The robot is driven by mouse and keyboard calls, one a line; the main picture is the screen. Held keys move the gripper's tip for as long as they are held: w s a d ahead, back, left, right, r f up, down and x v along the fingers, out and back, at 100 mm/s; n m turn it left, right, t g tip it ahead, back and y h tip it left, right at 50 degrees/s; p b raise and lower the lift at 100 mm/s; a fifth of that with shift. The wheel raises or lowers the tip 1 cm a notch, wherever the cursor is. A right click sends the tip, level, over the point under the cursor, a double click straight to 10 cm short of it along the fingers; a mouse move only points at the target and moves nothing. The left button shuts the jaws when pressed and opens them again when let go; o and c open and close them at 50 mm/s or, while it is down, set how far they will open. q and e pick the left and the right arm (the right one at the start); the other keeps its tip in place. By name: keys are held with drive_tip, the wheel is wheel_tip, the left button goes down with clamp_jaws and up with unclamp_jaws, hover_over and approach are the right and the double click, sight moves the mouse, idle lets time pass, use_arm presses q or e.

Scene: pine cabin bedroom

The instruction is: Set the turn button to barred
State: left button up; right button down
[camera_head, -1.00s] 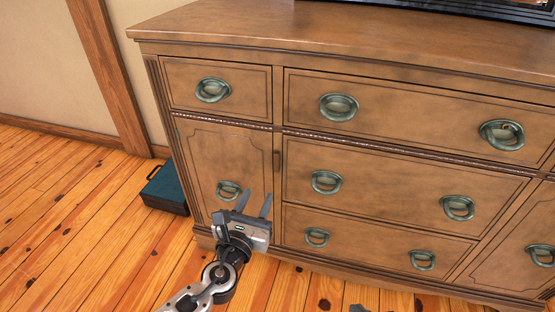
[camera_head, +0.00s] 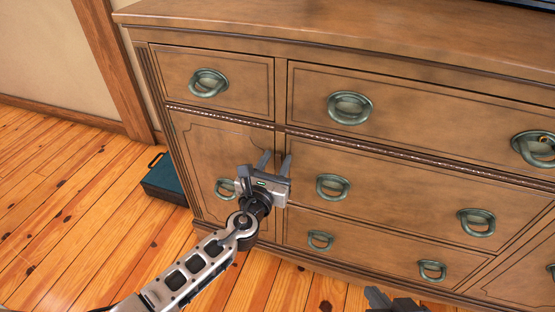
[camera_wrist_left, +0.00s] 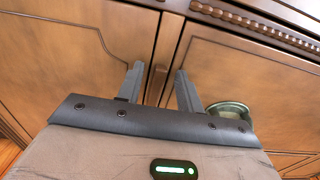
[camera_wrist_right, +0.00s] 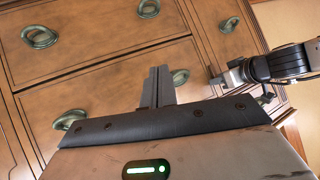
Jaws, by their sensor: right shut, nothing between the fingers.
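The turn button, a small brown wooden piece, shows in the left wrist view (camera_wrist_left: 157,82) on the upright strip between the cabinet door (camera_head: 204,150) and the drawers. It stands lengthwise, close to upright along that strip. My left gripper (camera_head: 276,160) is open in front of it, with one fingertip on each side in the left wrist view (camera_wrist_left: 158,78). I cannot tell whether the fingers touch it. In the head view the button is hard to make out between the fingers. My right gripper (camera_wrist_right: 160,80) is shut and empty, low in front of the drawers.
The wooden dresser (camera_head: 400,88) fills most of the head view, with several green metal ring handles. The door handle (camera_head: 226,188) is just left of my left gripper. A teal case (camera_head: 166,180) stands on the plank floor left of the dresser. The floor (camera_head: 70,230) at left is clear.

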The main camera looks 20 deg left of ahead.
use_arm(q)
clamp_jaws()
use_arm(e)
drive_tip(key=shift+s, duration=0.1)
